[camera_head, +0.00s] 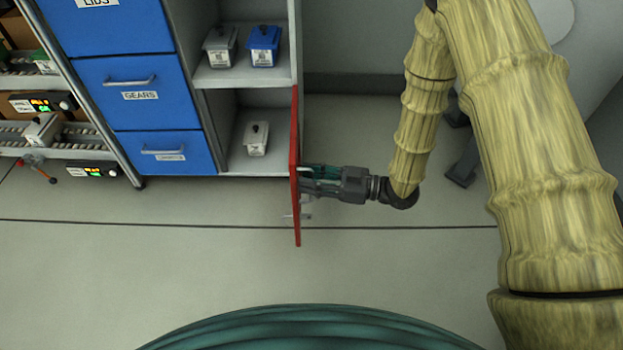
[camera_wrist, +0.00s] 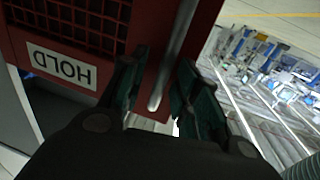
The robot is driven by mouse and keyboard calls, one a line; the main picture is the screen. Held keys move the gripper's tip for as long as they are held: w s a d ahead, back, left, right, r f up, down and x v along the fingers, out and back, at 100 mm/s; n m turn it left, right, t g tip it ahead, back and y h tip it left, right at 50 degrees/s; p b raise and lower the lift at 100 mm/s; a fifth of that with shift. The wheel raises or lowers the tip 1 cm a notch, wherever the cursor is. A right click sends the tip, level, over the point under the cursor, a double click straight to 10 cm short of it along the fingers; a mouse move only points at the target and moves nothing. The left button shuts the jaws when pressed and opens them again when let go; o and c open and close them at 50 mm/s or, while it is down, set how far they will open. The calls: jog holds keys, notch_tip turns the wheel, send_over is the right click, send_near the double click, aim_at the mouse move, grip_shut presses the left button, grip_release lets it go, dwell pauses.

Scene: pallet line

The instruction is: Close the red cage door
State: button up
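The red cage door (camera_head: 297,215) stands swung out from the grey shelf cabinet and shows almost edge-on in the head view. In the wrist view the door (camera_wrist: 165,15) has a dark grille and a white HOLD label, which appears upside down. Its grey bar handle (camera_wrist: 176,55) runs between the two green fingers of my gripper (camera_wrist: 163,60). The fingers are apart, one on each side of the bar, with a gap visible. In the head view my gripper (camera_head: 308,179) is at the door's right face.
Blue drawers (camera_head: 140,92) are to the left. The floor in front is clear.

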grip_shut()
